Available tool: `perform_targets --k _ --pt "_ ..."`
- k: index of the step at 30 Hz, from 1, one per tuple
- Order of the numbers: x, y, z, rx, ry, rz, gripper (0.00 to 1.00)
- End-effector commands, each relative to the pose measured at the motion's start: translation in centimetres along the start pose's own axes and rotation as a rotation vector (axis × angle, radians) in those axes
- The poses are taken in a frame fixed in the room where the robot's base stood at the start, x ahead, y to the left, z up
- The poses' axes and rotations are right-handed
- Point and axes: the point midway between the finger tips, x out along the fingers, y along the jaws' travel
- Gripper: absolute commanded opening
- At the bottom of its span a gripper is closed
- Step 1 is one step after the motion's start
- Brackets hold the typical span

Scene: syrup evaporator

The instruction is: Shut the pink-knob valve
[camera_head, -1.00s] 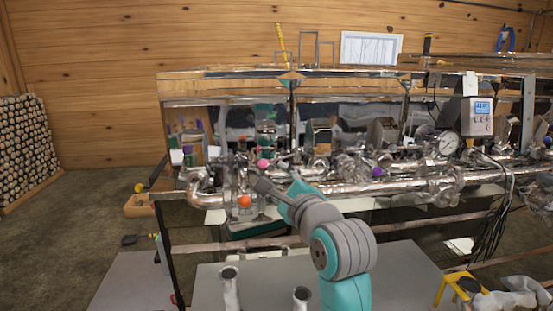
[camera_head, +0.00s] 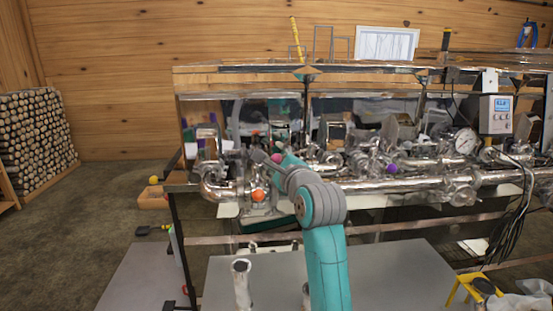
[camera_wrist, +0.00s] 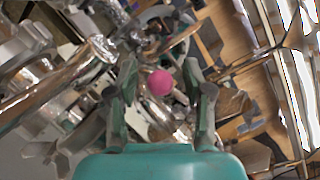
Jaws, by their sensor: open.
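The pink knob (camera_wrist: 161,83) shows in the wrist view between the two fingers of my gripper (camera_wrist: 163,95). The fingers are open, one on each side of it; I cannot tell whether either touches it. In the head view the pink knob (camera_head: 276,158) is a small spot just beside the end of my arm, partly hidden by it. My gripper (camera_head: 262,160) points left toward the silver pipework there. The valve body under the knob is mostly hidden among shiny pipes.
An orange knob (camera_head: 258,196) sits lower left and a purple knob (camera_head: 391,168) to the right on the pipes. A dial gauge (camera_head: 465,141) and a control box (camera_head: 495,114) stand farther right.

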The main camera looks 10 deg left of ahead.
Motion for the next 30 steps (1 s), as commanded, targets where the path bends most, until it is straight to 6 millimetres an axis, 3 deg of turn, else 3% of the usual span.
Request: perform_targets --k 3,9,20,30 --pt "0.0 0.0 0.0 0.000 0.000 0.000 0.48" --pt "0.0 0.0 0.0 0.000 0.000 0.000 0.00" --pt "-0.2 0.0 -0.1 0.001 -0.010 0.009 0.00" --pt "-1.8 -0.5 -0.8 0.003 -0.127 0.091 0.00"
